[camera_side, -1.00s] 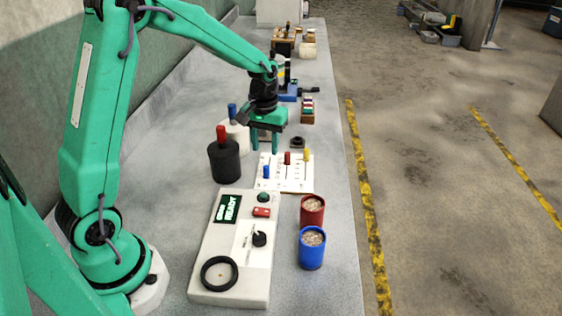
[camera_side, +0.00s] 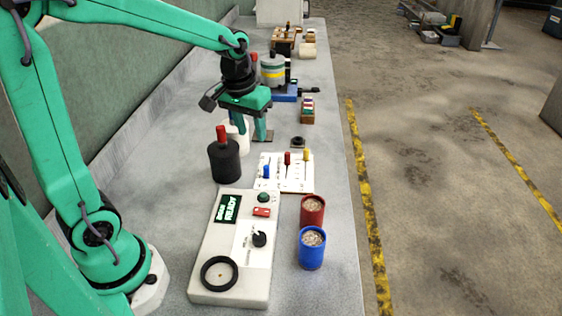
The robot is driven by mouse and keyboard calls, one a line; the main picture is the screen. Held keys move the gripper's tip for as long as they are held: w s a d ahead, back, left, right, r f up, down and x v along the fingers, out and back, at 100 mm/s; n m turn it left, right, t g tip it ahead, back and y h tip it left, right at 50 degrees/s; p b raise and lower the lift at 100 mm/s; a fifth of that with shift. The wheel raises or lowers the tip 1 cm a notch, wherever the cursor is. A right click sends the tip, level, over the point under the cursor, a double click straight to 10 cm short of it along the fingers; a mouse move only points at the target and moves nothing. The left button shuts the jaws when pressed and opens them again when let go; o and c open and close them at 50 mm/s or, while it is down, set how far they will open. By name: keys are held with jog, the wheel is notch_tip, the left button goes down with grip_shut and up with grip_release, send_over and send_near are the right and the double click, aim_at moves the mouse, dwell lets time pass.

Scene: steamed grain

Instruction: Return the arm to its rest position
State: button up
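My green arm reaches from the left over the bench. My gripper (camera_side: 250,130) hangs above the bench, behind the black pot with the red knob (camera_side: 224,161). Its two fingers point down and stand apart, with nothing seen between them. The gripper partly covers a white container (camera_side: 240,143) behind the black pot.
A white control box (camera_side: 236,248) with a "READY" display stands in front. Red (camera_side: 312,211) and blue (camera_side: 312,249) cups of grain stand right of it. A white slider board (camera_side: 285,172) lies behind. A grey canister with a yellow band (camera_side: 273,71) stands further back.

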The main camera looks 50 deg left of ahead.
jog(key=s+d+r+m+t, duration=0.1)
jog(key=s+d+r+m, duration=0.1)
jog(key=s, duration=0.5)
jog(key=s+d+r+m+t, duration=0.1)
jog(key=s+d+r+t, duration=0.1)
jog(key=s, duration=0.5)
jog(key=shift+s+r+m+t, duration=0.2)
jog(key=shift+r+m+t, duration=0.15)
jog(key=shift+r, duration=0.25)
